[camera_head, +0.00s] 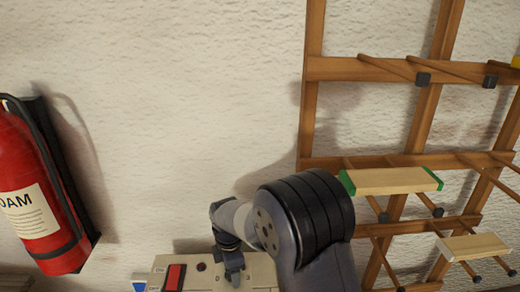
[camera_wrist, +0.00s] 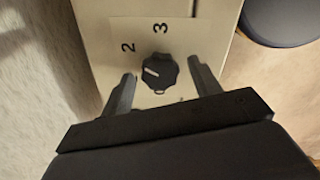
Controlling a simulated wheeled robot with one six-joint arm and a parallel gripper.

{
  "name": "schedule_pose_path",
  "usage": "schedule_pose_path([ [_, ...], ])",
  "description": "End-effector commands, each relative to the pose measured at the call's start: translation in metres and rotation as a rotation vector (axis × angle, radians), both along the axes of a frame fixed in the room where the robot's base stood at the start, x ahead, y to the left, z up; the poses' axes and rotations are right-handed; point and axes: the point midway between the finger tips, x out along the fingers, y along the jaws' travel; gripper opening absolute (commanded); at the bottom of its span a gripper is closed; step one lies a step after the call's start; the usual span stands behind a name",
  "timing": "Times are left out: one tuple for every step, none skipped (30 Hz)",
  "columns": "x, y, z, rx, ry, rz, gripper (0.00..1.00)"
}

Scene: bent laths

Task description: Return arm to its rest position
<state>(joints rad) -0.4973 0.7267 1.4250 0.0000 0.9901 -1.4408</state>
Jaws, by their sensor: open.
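My gripper (camera_wrist: 162,85) is open in the wrist view, with its two fingers apart on either side of a black rotary knob (camera_wrist: 159,72). The knob has a white pointer line and sits on a pale panel (camera_wrist: 125,12) marked 2 and 3. In the head view my gripper (camera_head: 234,276) is over the pale control box (camera_head: 262,268) at the bottom, and my arm hides part of the box.
A red fire extinguisher (camera_head: 32,190) hangs on the wall at left. A wooden rack (camera_head: 420,105) with pegs fills the right side. A green-ended lath (camera_head: 390,181) and a plain lath (camera_head: 472,247) rest on its pegs. The wall between is bare.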

Motion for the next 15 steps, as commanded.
schedule_pose_path([
  [0.0004, 0.0001, -0.0025, 0.001, -0.002, 0.035, 0.59],
  [0.0004, 0.0001, -0.0024, 0.001, -0.002, 0.060, 0.59],
  [0.0004, 0.0003, -0.0026, 0.001, -0.002, 0.091, 0.59],
  [0.0004, 0.0003, -0.0025, 0.001, -0.002, 0.115, 0.59],
  [0.0003, 0.0002, -0.0024, 0.001, -0.002, 0.138, 0.59],
  [0.0002, 0.0002, -0.0023, 0.001, -0.002, 0.169, 0.59],
  [0.0002, 0.0002, -0.0024, 0.001, -0.002, 0.192, 0.59],
  [0.0003, 0.0002, -0.0024, 0.001, -0.002, 0.214, 0.59],
  [0.0004, 0.0001, -0.0024, 0.001, -0.002, 0.242, 0.59],
  [0.0003, 0.0001, -0.0024, 0.001, -0.002, 0.261, 0.59],
  [0.0003, 0.0001, -0.0024, 0.001, -0.002, 0.280, 0.59],
  [0.0002, 0.0001, -0.0022, 0.000, -0.001, 0.302, 0.59],
  [0.0001, 0.0000, -0.0021, 0.000, -0.001, 0.317, 0.59],
  [0.0000, 0.0000, -0.0019, 0.000, 0.000, 0.331, 0.59],
  [0.0000, 0.0000, -0.0016, 0.000, 0.000, 0.346, 0.59],
])
